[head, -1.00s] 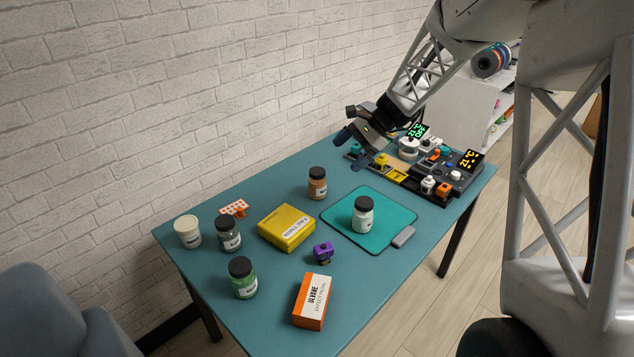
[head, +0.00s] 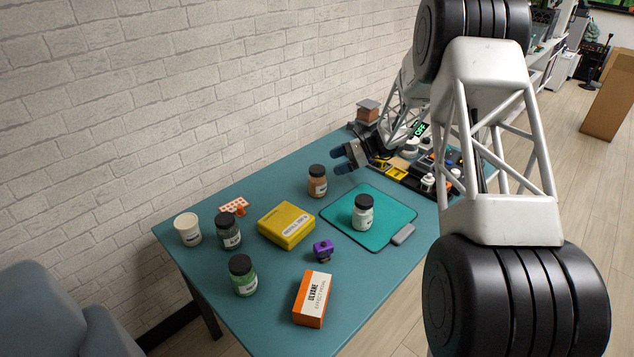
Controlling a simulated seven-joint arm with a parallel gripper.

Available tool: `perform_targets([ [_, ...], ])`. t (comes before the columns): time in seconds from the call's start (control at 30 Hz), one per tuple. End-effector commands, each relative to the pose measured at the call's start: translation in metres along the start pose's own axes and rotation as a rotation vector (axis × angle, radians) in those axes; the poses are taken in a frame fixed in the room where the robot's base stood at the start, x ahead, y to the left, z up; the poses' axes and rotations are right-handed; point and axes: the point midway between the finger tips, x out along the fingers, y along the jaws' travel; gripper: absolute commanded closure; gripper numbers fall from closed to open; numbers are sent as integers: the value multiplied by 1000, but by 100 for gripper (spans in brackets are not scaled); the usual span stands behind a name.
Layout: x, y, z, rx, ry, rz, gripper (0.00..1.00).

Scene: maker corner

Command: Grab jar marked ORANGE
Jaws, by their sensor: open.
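Several black-lidded jars stand upright on the teal table. The jar with orange-brown contents (head: 317,187) stands near the back edge, behind the yellow box; its label is too small to read. A jar with pale contents (head: 362,217) stands on the green mat. A dark grey-green jar (head: 229,237) and a green jar (head: 243,281) stand at the left. My gripper (head: 341,160) is open and empty, its fingers pointing left. It is just behind and to the right of the orange-brown jar, apart from it.
A yellow box (head: 286,228), a purple gadget (head: 323,251), an orange-and-white box (head: 312,302), a white cup (head: 187,230) and an orange perforated piece (head: 233,206) lie around. The green mat (head: 393,205) lies right of the jar. A module board (head: 405,176) lies under my arm. A brick wall runs behind.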

Motion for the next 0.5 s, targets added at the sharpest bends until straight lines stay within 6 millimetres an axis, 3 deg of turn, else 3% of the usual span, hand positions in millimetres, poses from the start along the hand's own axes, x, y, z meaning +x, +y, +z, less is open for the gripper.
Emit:
perform_targets([
  [0.5, 4, -5, -6, 16, -13, -6, 9],
])
